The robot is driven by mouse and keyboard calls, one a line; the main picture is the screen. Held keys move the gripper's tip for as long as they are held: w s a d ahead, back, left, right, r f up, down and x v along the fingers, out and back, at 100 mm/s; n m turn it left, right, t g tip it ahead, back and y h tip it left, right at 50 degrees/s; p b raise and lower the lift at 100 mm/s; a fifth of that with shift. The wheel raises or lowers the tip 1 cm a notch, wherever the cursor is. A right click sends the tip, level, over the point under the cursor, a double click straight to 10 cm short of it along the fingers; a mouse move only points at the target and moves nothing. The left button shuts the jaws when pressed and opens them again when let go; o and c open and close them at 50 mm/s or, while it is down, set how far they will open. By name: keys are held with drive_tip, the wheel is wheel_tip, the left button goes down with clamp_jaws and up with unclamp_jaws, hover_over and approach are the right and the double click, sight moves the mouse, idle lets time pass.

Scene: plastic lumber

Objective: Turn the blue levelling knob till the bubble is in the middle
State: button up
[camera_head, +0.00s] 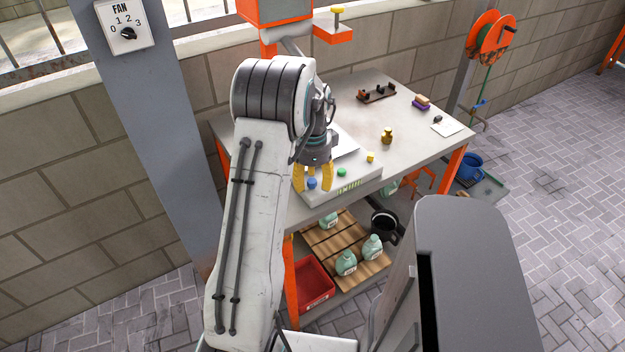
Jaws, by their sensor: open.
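The blue levelling knob (312,183) sits at the near left corner of a pale device (345,187) on the workbench. A green knob (341,172) and a yellow knob (370,157) stand further right along the same device. My gripper (313,179) points down with its yellow fingers spread, one on each side of the blue knob. I cannot tell whether the fingers touch it. The bubble is not discernible; my gripper and arm cover part of the device.
The workbench top (412,145) is mostly clear to the right. A brass weight (387,136), a dark rack (376,93) and a sponge (421,102) stand there. Below, a shelf holds several green bottles (372,247) and a red bin (313,283).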

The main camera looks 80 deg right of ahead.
clamp_jaws()
idle(0.3)
drive_tip(key=shift+n, duration=0.4)
drive_tip(key=n, duration=0.2)
drive_tip(key=shift+n, duration=0.4)
drive_tip(key=n, duration=0.3)
drive_tip(key=shift+n+b, duration=0.3)
drive_tip(key=shift+n, duration=0.1)
drive_tip(key=n, duration=0.3)
drive_tip(key=shift+f, duration=0.1)
drive_tip(key=shift+n, duration=2.1)
